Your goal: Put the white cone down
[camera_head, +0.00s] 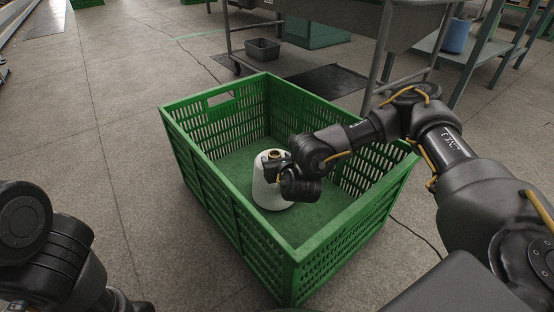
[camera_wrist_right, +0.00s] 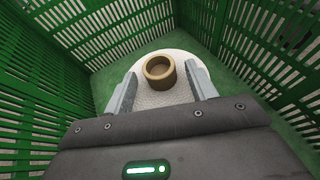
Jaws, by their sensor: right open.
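The white cone (camera_head: 268,192) stands upright on the floor of the green crate (camera_head: 222,205), with its brown tube top upward. In the right wrist view the cone (camera_wrist_right: 163,98) shows from above, with the brown tube end (camera_wrist_right: 159,70) beyond the fingers. My right gripper (camera_head: 272,160) is inside the crate at the top of the cone. In the right wrist view its two fingers (camera_wrist_right: 160,92) are apart, one on each side of the cone's upper part. Whether they touch it cannot be told. Of my left arm only dark links show at the lower left; its gripper is out of view.
The crate's slatted walls rise around the cone and my right gripper. A metal table (camera_head: 350,18) stands behind the crate, with a small dark bin (camera_head: 262,49) on the floor near it. Inside the crate, the floor around the cone is bare.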

